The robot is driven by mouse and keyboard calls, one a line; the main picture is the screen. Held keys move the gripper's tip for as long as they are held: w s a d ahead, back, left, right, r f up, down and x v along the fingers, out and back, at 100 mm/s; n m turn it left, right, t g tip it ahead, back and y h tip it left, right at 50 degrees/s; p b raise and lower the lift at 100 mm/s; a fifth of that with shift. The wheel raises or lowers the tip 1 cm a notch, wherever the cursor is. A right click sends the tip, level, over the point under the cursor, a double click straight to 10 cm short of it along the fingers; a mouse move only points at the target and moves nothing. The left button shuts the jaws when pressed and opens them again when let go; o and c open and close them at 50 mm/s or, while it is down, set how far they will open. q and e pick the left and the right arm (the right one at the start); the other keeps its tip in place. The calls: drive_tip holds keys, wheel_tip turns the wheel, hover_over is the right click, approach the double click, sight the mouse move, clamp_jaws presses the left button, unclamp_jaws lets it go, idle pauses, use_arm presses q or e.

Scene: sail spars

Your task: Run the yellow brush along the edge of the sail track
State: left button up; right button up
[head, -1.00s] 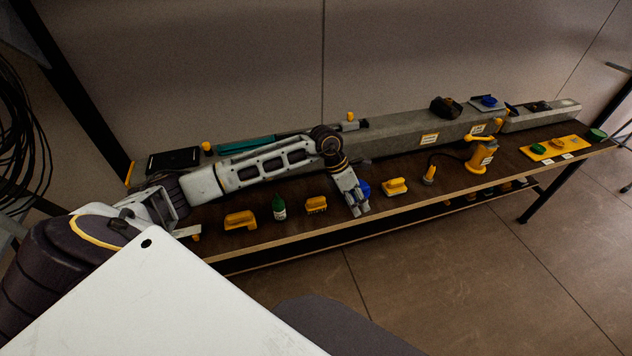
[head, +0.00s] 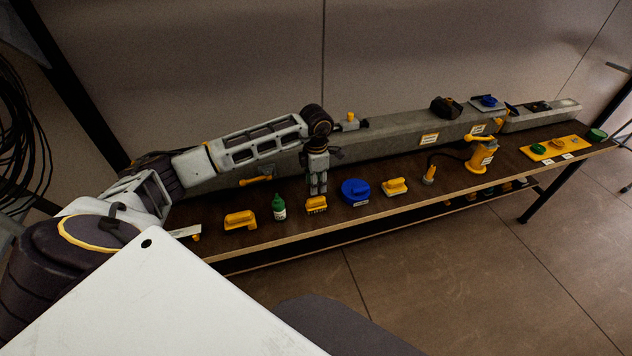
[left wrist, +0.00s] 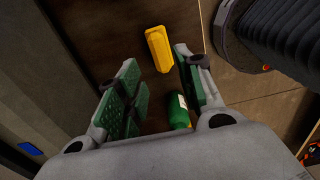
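A small yellow brush (head: 316,204), with what look like dark bristles below, sits near the front edge of the bench. My left gripper (head: 317,191) points down just above and behind it. In the left wrist view the left gripper (left wrist: 158,95) has its green-padded fingers apart with nothing held between them. The sail track, a long grey beam (head: 400,138), runs along the back of the bench, partly hidden by my left arm. My right gripper is not in view.
Left of the brush stand a green bottle (head: 279,207) and a yellow handled block (head: 240,220). Right of it are a blue round tool (head: 355,191), another yellow handled tool (head: 395,187) and a yellow corded tool (head: 481,154). The wooden bench (head: 270,236) ends close in front.

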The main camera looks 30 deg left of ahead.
sight(316, 198)
use_arm(q)
drive_tip(key=shift+f+b, duration=0.4)
drive_tip(key=shift+f, duration=0.35)
drive_tip(key=shift+f+b, duration=0.4)
drive_tip(key=shift+f, duration=0.3)
wheel_tip(316, 198, down, 3)
drive_tip(key=shift+r+b, duration=0.1)
drive_tip(key=shift+b, duration=0.65)
drive_tip(key=shift+f+b, duration=0.65)
drive_tip(key=shift+f, duration=0.45)
clamp_jaws()
drive_tip(key=shift+c, duration=2.4)
unclamp_jaws()
clamp_jaws()
drive_tip(key=shift+r+p, duration=0.65)
drive_tip(key=shift+r, duration=0.8)
drive_tip(key=shift+r+p, duration=0.8)
drive_tip(key=shift+r, duration=0.3)
drive_tip(key=shift+o, duration=0.5)
unclamp_jaws()
clamp_jaws()
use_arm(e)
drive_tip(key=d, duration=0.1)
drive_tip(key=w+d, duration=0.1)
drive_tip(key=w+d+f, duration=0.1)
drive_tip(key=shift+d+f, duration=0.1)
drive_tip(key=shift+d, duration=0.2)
